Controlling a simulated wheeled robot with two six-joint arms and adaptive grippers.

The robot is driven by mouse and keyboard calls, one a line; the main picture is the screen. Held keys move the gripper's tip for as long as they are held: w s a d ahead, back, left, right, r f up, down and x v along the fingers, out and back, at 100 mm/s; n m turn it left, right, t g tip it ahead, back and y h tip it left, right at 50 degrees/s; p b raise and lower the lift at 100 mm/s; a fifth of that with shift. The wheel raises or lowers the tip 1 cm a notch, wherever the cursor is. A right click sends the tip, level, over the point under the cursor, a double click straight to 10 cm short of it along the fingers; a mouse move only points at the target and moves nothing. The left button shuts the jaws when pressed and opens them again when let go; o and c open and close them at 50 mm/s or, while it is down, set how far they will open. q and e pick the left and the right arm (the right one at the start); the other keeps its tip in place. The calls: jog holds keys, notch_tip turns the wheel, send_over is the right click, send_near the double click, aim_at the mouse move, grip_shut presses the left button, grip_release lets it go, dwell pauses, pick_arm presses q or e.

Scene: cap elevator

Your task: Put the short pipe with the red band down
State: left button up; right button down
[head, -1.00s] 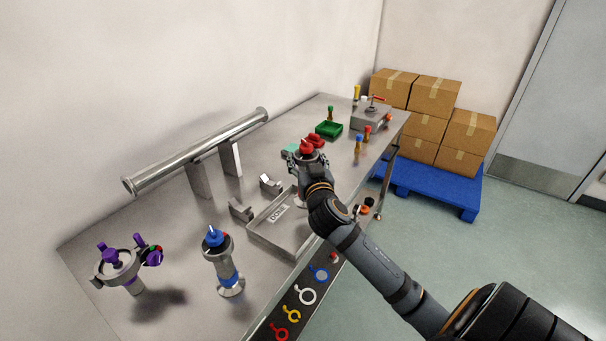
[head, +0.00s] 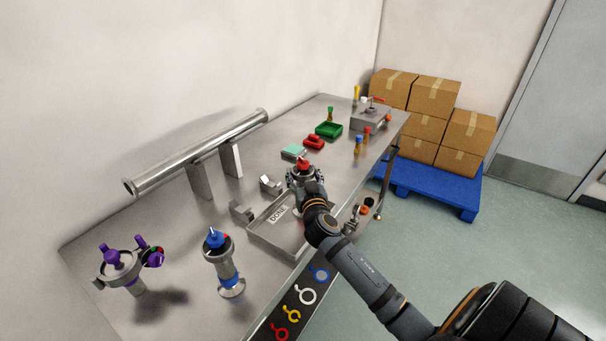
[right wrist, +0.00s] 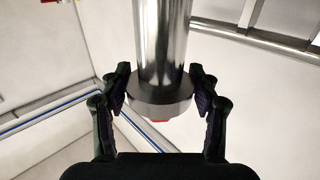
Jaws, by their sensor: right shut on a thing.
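My right gripper (head: 305,181) is shut on the short pipe (head: 303,169), which stands about upright with a red top in the head view. The gripper is at the far right corner of the grey tray marked DONE (head: 262,243). Whether the pipe touches the tray or table is hidden by the gripper and arm. In the right wrist view the fingers (right wrist: 160,88) close on both sides of the steel pipe's flange (right wrist: 160,98), with a bit of red below it. The red band itself is not clear. My left gripper is not in view.
A blue-topped pipe (head: 222,268) and a purple-handled fitting (head: 122,264) stand at the near left. A long pipe (head: 200,150) rests on supports by the wall. A red block (head: 314,142) and green tray (head: 328,129) lie beyond. Coloured tool outlines mark the front edge.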

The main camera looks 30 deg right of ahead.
jog(key=shift+c, duration=1.7)
grip_release()
jog(key=shift+r, duration=0.15)
jog(key=b+v, duration=0.3)
jog(key=v, duration=0.9)
